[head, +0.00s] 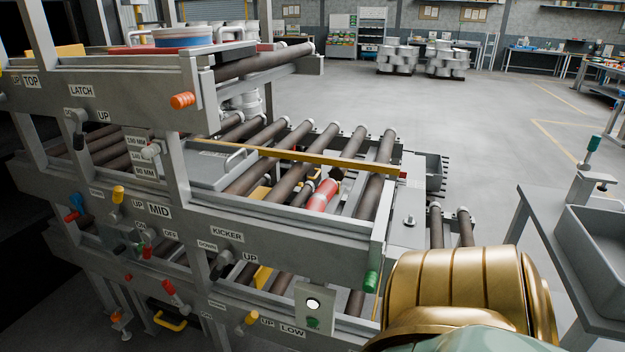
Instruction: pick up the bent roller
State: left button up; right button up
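Several dark brown rollers with pale end caps lie across the middle deck of the grey conveyor frame (200,220). Among them are one near the deck's right end (376,178) and one left of it (300,165). Another roller (262,61) lies along the right end of the top deck. Two more roller ends (436,226) show beyond the frame's right end. I cannot tell which roller is bent; none shows a clear bend from here. Neither of my grippers is in view. A gold and pale green part of my own body fills the bottom right.
A yellow bar (300,158) crosses above the middle rollers, with a red cylinder (322,195) below it. Levers with coloured knobs stick out of the near side. A grey table with a bin (600,240) stands at right.

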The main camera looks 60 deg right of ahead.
aim_at(320, 198)
jog(key=z, duration=2.05)
